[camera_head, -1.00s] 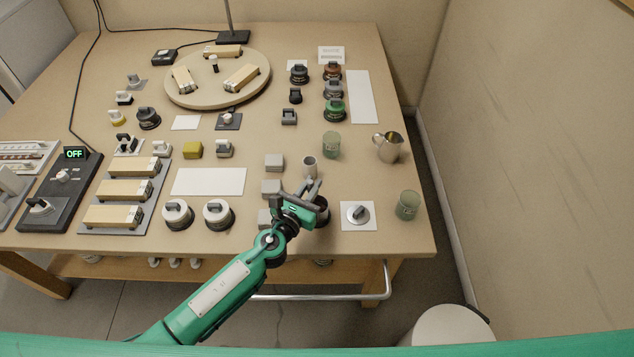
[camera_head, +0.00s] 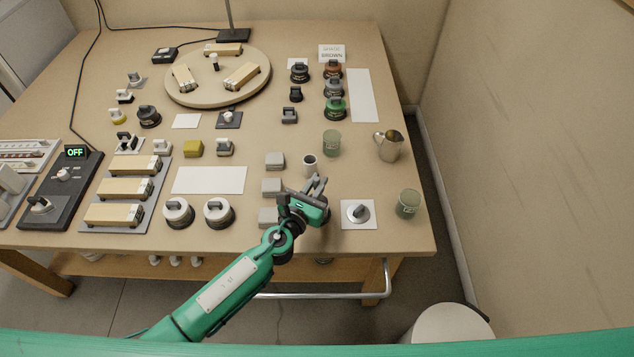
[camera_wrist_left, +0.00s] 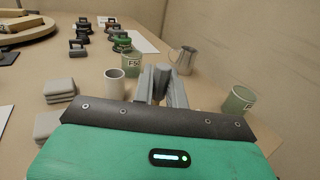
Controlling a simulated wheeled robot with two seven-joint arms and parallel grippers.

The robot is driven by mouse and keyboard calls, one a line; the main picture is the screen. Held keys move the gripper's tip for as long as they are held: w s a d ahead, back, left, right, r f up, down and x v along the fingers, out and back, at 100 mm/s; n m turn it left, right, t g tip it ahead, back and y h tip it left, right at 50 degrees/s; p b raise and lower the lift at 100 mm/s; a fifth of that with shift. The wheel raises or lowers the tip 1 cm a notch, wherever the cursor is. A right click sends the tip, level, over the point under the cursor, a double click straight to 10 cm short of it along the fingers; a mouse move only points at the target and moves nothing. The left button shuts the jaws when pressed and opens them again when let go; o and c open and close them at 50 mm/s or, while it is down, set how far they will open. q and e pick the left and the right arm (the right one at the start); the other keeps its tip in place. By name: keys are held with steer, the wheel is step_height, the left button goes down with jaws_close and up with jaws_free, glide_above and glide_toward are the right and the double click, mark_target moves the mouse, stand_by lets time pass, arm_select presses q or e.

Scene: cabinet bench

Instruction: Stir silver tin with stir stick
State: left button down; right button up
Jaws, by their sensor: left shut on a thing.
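My left gripper (camera_head: 316,188) is over the front right part of the bench, shut on a slim grey piece (camera_wrist_left: 161,75) that looks like the stir stick's upper end. The stick's lower end is hidden. A dark round open tin, which may be the silver tin, is under the gripper; the gripper covers nearly all of it, so I cannot tell whether the stick is inside. My right gripper is not in view.
A small pale cup (camera_head: 310,166) stands just behind the gripper. Green glasses (camera_head: 332,143) (camera_head: 408,204) and a metal jug (camera_head: 389,147) stand to the right. Grey blocks (camera_head: 271,187) lie to the left. The bench's front edge is close below.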

arm_select(q)
steer(key=shift+r+p, duration=3.2)
steer(key=shift+r, duration=0.1)
steer(key=shift+f, duration=0.1)
step_height(320, 180, up, 5)
steer(key=p, duration=0.5)
